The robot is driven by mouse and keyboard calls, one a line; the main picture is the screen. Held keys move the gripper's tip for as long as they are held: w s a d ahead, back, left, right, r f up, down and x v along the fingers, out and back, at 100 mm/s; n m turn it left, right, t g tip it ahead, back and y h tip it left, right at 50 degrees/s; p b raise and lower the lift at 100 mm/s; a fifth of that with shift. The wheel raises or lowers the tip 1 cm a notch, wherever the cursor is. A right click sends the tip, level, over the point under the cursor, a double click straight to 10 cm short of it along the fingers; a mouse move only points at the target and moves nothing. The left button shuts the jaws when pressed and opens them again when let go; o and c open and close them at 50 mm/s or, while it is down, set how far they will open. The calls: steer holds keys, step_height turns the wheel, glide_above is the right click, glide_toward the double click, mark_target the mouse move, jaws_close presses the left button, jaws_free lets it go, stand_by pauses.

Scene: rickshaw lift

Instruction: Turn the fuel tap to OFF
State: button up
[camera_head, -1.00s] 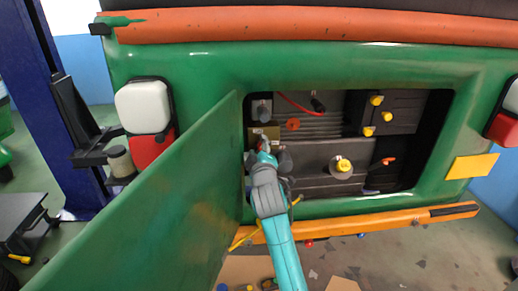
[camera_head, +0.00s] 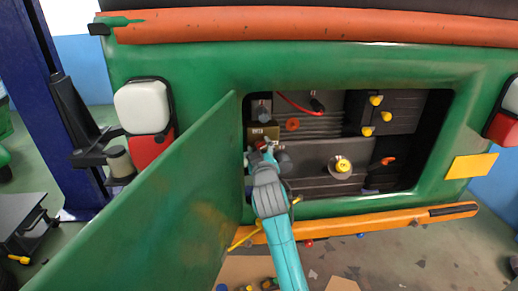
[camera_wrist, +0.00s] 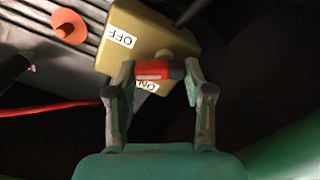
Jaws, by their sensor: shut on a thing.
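The fuel tap is a brass-coloured block (camera_wrist: 165,30) with a red lever (camera_wrist: 153,71). In the wrist view, the white OFF label (camera_wrist: 121,36) is clear, and the ON label (camera_wrist: 145,84) is partly hidden beside the lever. My gripper (camera_wrist: 160,72) has its fingers on either side of the red lever and is shut on it, near the ON label. In the head view, the brass block (camera_head: 258,131) is at the left inside the open compartment, with my gripper (camera_head: 269,148) just below it. The lever is small and mostly hidden there.
The open green door (camera_head: 150,210) stands left of my arm. Yellow knobs (camera_head: 376,100), a yellow cap (camera_head: 343,165) and a red knob (camera_head: 292,125) are inside the compartment. An orange bumper (camera_head: 380,221) runs below. A red cable (camera_wrist: 45,109) shows in the wrist view.

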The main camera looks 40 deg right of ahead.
mark_target(261, 120)
steer(key=m, duration=0.6)
steer(key=shift+s+d+f, duration=0.1)
stand_by(0.6)
steer(key=o, duration=1.2)
steer(key=shift+c, duration=0.2)
step_height(261, 120, up, 10)
